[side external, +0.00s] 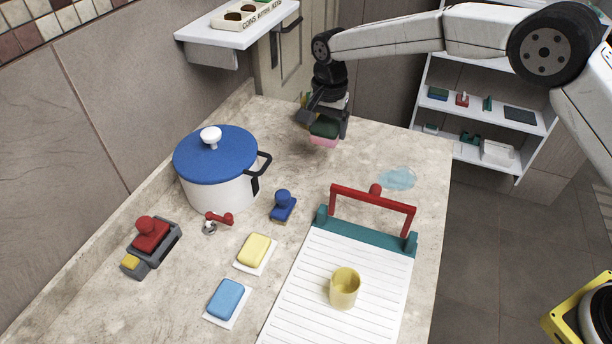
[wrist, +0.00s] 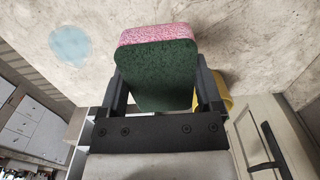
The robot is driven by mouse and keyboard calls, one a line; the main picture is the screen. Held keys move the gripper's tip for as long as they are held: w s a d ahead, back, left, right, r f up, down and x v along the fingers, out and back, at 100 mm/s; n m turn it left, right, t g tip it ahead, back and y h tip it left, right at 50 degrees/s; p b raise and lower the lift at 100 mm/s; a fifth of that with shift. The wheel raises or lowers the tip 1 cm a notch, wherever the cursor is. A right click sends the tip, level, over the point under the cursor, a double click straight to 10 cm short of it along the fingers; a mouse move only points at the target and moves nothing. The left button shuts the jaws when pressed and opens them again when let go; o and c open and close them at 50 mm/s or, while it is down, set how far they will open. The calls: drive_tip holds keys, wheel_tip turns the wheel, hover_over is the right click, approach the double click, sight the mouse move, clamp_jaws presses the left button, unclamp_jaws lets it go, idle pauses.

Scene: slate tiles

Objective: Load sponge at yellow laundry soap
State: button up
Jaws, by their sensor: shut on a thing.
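The sponge (side external: 323,130), dark green with a pink layer, is held between the fingers of my gripper (side external: 326,117) over the far end of the counter. In the wrist view, my gripper (wrist: 160,88) is shut on the sponge (wrist: 155,75), its green face towards the camera and the pink layer along the top edge. I cannot tell the exact gap between sponge and counter. The yellow laundry soap (side external: 256,249) is a bar on a white dish in the nearer part of the counter, well away from my gripper. A blue bar (side external: 227,298) lies on a similar dish beside it.
A blue-lidded white pot (side external: 217,178) stands left of centre. A ribbed white board (side external: 300,285) with a red handle holds a yellow cup (side external: 344,288). A blue puddle (side external: 397,178) lies at right. A yellow object (wrist: 228,104) is partly hidden behind my finger.

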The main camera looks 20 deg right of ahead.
drive_tip(key=r, duration=0.5)
drive_tip(key=shift+s+a, duration=0.15)
drive_tip(key=shift+a, duration=0.15)
drive_tip(key=s+a, duration=0.7)
drive_tip(key=a, duration=0.5)
hover_over(252, 250)
drive_tip(key=shift+f, duration=2.55)
drive_tip(key=shift+f, duration=0.1)
drive_tip(key=shift+f, duration=2.9)
drive_tip(key=shift+f, duration=0.55)
